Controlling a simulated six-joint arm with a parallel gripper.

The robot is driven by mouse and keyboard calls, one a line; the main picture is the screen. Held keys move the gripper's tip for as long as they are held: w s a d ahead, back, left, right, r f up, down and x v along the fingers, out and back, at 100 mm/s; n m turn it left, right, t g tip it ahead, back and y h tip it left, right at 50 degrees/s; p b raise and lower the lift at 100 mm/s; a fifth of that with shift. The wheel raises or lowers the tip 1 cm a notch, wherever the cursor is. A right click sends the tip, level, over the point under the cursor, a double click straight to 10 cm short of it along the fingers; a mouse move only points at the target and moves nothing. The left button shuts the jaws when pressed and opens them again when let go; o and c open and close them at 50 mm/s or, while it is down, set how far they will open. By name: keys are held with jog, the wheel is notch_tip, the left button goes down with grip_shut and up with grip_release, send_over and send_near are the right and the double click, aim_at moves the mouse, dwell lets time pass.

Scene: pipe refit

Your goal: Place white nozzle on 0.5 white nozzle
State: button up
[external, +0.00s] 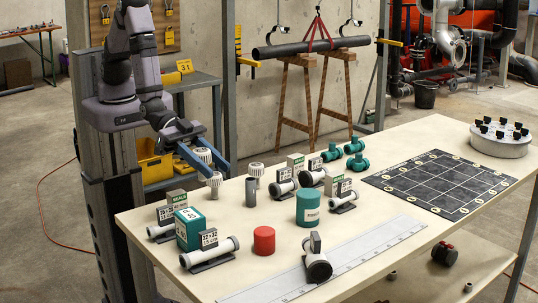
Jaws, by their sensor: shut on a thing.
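My gripper (217,169) reaches in over the far left edge of the table, with its blue fingers pointing down and to the right. It is shut on a white ribbed nozzle (204,155), which shows between the fingers. A second white nozzle (215,180) shows just below the fingertips; I cannot tell whether it touches the gripper or the held nozzle. I cannot read any 0.5 mark, so I cannot tell which nozzle bears that name.
The table (420,220) holds labelled white pipe pieces (222,250), a green box (188,232), a green cylinder (310,210), a red cylinder (264,240) and teal fittings (357,162). A long ruler (375,240) lies in front. A black grid mat (440,182) lies bare at right.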

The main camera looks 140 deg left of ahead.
jog(key=s+a+r+n+g+y+p, duration=0.1)
jog(key=s+a+n+g+y, duration=0.3)
jog(key=s+a, duration=0.45)
jog(key=s+a+r+n+g+y, duration=0.2)
jog(key=s+a+n+y, duration=0.4)
jog(key=s, duration=0.3)
notch_tip(320, 180, down, 7)
jog(key=a+h, duration=0.1)
jog(key=shift+s+r, duration=0.15)
jog(key=shift+r, duration=0.05)
jog(key=shift+f+p, duration=0.55)
jog(key=shift+f, duration=1.35)
jog(key=shift+f, duration=0.2)
jog(key=o, duration=1.1)
jog(key=shift+c, duration=0.2)
